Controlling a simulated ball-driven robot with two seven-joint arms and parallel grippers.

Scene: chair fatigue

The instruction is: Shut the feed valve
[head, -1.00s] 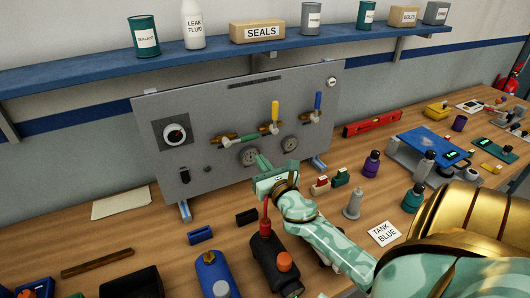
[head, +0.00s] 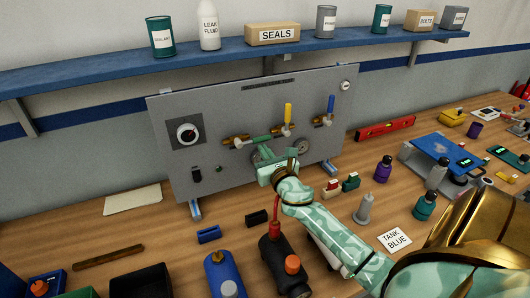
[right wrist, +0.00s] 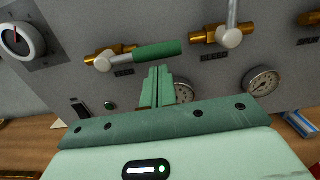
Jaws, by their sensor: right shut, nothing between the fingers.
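The grey valve panel (head: 215,165) stands upright on the bench. It carries three brass valves in a row. The left one has a green lever (head: 258,139) lying horizontal; it also shows in the right wrist view (right wrist: 157,50). The middle one has a yellow lever (head: 288,112) pointing up, and the right one a blue lever (head: 331,103) pointing up. My left gripper is out of view.
Gauges (right wrist: 261,81) sit low on the panel, one partly behind my fingers. A dial (head: 187,133) is at its left. A shelf (head: 180,68) runs above.

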